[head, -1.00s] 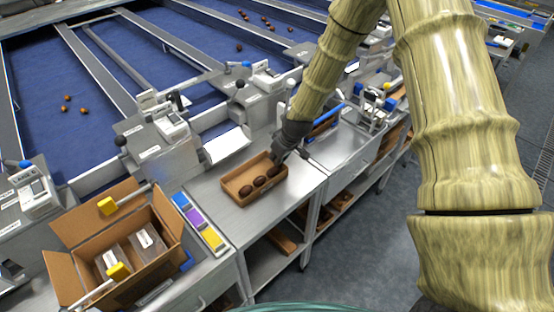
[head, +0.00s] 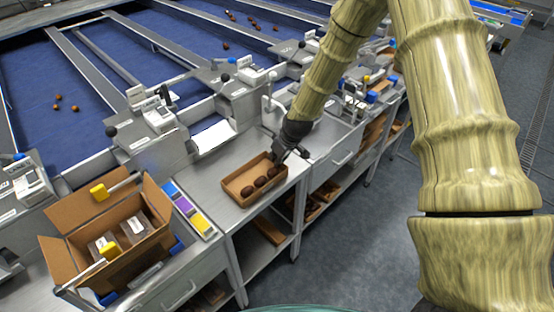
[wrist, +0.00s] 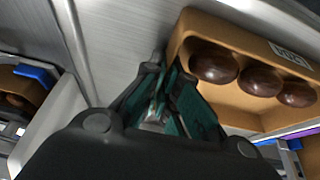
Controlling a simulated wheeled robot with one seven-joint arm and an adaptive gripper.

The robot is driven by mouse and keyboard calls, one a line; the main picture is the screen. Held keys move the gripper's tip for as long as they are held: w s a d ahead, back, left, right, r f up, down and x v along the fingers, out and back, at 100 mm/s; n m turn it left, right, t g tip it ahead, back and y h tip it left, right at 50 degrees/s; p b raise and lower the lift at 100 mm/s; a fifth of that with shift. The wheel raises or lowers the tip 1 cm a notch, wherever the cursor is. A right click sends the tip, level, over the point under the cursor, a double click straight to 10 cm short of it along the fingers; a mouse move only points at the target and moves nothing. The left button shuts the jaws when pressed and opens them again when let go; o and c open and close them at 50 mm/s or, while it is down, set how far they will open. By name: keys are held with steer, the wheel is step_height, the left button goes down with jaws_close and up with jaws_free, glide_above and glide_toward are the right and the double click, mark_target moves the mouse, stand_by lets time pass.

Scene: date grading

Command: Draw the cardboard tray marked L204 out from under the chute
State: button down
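The brown cardboard tray (head: 264,191) lies on the steel bench, in front of the white chute plate (head: 213,137) and apart from it in the head view. My gripper (head: 282,157) is at the tray's right end wall. In the wrist view its fingertips (wrist: 168,72) are close together on either side of that wall, shut on it. The inner finger hides part of the wall.
An open carton (head: 75,215) with clear packs stands at the left. A purple, blue and yellow card strip (head: 190,210) lies between carton and tray. The bench's front edge is close to the tray. Weighing units (head: 155,125) line the back.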

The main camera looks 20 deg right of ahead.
steer(key=c, duration=1.6)
jaws_free()
steer(key=shift+o, duration=0.2)
steer(key=shift+r, duration=0.1)
steer(key=v, duration=1.1)
steer(key=shift+r, duration=0.4)
steer(key=shift+s+a+f, duration=0.1)
steer(key=shift+s, duration=0.1)
